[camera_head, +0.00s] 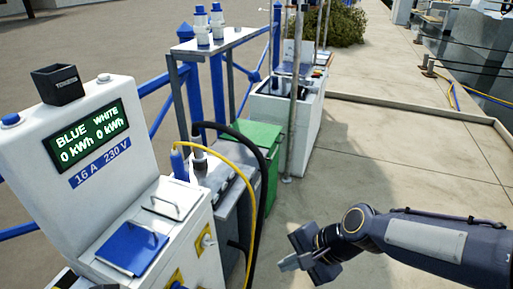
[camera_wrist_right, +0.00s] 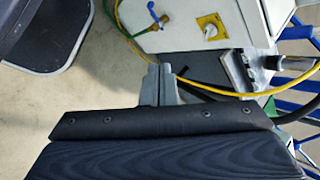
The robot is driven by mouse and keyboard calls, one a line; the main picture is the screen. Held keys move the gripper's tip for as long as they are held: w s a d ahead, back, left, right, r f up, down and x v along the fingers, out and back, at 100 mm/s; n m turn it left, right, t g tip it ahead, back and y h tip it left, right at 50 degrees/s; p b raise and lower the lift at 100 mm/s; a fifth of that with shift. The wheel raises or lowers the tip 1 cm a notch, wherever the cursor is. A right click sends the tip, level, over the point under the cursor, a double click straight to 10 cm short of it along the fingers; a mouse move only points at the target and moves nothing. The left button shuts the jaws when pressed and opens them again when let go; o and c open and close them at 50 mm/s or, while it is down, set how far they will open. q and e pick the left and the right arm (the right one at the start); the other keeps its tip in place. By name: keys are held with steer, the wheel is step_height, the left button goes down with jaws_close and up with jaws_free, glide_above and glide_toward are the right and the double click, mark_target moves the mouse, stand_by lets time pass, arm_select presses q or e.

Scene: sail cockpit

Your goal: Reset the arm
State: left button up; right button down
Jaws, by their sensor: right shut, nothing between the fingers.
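My right arm comes in from the right in the head view. Its gripper (camera_head: 290,263) is shut and empty, held over the pavement to the right of the white power pedestal (camera_head: 70,130). In the right wrist view the closed fingers (camera_wrist_right: 158,85) point toward the pedestal's side, with nothing between them. My left gripper is not in view.
A yellow cable (camera_head: 254,190) and a black cable run down beside the pedestal, near my right gripper. Behind stand a green box (camera_head: 262,138), a shelf with white-blue bottles (camera_head: 202,27) and a blue railing. Open pavement (camera_head: 400,150) lies to the right.

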steer(key=s+d+r+n+t+h+p, duration=0.1)
steer(key=s+d+r+n, duration=0.3)
steer(key=s+d, duration=0.2)
steer(key=s+d+r+n+t+h+p, duration=0.2)
steer(key=s+d+r+n, duration=0.2)
steer(key=s+d, duration=0.2)
steer(key=shift+d+n, duration=0.3)
steer(key=shift+d, duration=0.5)
